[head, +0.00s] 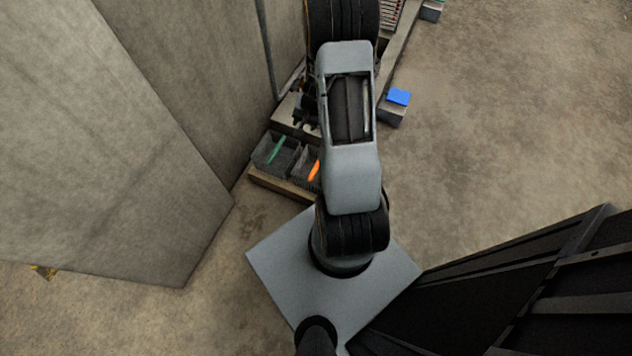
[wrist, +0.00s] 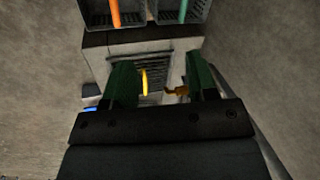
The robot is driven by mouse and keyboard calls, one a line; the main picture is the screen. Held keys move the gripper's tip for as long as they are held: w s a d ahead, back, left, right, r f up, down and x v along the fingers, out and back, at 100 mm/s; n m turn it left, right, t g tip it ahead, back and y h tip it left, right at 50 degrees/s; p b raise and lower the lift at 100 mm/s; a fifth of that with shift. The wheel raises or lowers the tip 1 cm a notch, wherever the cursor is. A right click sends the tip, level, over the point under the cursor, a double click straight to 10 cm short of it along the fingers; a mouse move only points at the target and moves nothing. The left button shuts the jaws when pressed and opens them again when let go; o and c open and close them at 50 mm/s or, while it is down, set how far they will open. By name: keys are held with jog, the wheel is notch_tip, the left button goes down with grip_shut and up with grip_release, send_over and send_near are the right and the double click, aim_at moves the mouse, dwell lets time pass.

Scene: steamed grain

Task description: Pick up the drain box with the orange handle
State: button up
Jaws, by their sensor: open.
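The drain box with the orange handle (head: 314,171) is a dark mesh box on a low ledge, partly hidden behind my arm in the head view. In the wrist view its orange handle (wrist: 115,12) is at the top edge, with the box cut off by the frame. Beside it is a similar box with a green handle (head: 277,150), also at the top of the wrist view (wrist: 183,10). My gripper (wrist: 160,84) is open, its two green fingers apart and away from both boxes. I cannot clearly make out the gripper in the head view.
A slatted area with a yellow handle (wrist: 144,83) shows between my fingers. A blue item (head: 398,97) lies on a grey block at the right of the ledge. A concrete wall (head: 150,110) stands left. Open floor (head: 520,110) lies right.

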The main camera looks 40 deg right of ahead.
jog(key=s+d+f+m+b, duration=0.1)
jog(key=s+d+f+b, duration=0.1)
jog(key=f, duration=0.6)
jog(key=s+d+f+m+b, duration=0.2)
jog(key=d+f, duration=0.1)
jog(key=f, duration=0.6)
jog(key=b, duration=0.4)
send_over(317, 165)
jog(key=s, duration=0.1)
notch_tip(317, 165, down, 8)
jog(key=shift+g+h, duration=0.3)
jog(key=shift+g, duration=0.1)
jog(key=shift+w+a+f+b, duration=0.15)
jog(key=shift+f+b, duration=0.35)
jog(key=shift+f, duration=0.6)
jog(key=shift+w+d+f+b, duration=0.15)
jog(key=shift+f+b, duration=0.3)
jog(key=shift+f, duration=0.6)
jog(key=shift+w+a+f+b, duration=0.15)
jog(key=shift+f+b, duration=0.35)
jog(key=shift+f, duration=0.6)
jog(key=shift+r, duration=0.1)
jog(key=shift+c, duration=0.2)
grip_shut()
